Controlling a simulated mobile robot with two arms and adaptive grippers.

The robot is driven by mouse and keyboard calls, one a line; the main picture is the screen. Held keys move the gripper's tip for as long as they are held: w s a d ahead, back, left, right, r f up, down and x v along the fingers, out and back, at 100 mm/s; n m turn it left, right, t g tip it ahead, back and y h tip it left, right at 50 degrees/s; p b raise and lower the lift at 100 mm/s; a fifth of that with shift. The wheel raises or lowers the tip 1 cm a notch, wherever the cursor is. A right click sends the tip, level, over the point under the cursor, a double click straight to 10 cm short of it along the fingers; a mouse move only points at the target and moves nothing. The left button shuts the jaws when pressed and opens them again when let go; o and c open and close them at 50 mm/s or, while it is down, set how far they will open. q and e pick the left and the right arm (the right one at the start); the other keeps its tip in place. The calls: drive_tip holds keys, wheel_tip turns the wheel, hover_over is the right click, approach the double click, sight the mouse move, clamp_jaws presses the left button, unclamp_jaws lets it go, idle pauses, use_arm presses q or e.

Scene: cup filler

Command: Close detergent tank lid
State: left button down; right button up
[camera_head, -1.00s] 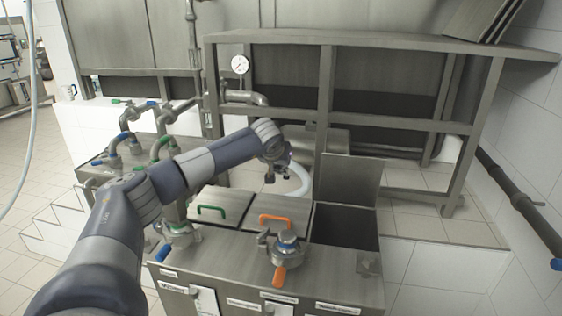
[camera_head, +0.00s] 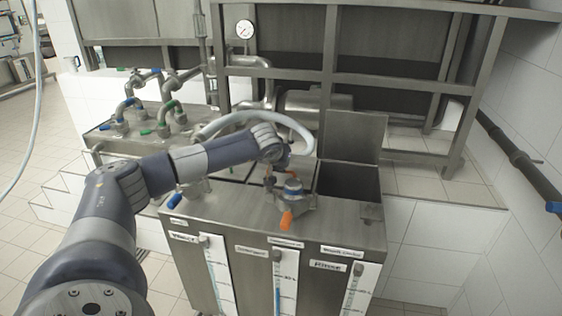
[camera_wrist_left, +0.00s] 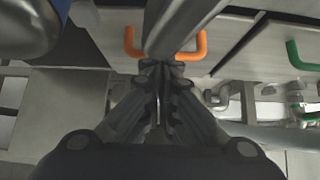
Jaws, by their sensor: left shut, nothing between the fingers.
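The steel tank block (camera_head: 290,240) stands in front of me. Its right compartment (camera_head: 348,182) is open, with its square lid (camera_head: 355,136) standing upright behind it. I cannot read clearly which label names the detergent tank. My left gripper (camera_head: 270,181) is low over the middle of the tank top, left of the opening, and partly hidden by the wrist. In the left wrist view the closed fingertips (camera_wrist_left: 161,68) are empty, close to an orange handle (camera_wrist_left: 201,45) on a closed lid. I cannot tell whether they touch. My right gripper is not in view.
A white hose (camera_head: 240,118) arches behind the wrist. A green handle (camera_wrist_left: 299,57) shows in the wrist view. Steel framing (camera_head: 410,84) stands behind.

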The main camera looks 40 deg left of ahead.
use_arm(q)
drive_tip(key=shift+s+f, duration=0.1)
drive_tip(key=shift+f, duration=0.1)
idle(0.4)
drive_tip(key=v, duration=1.2)
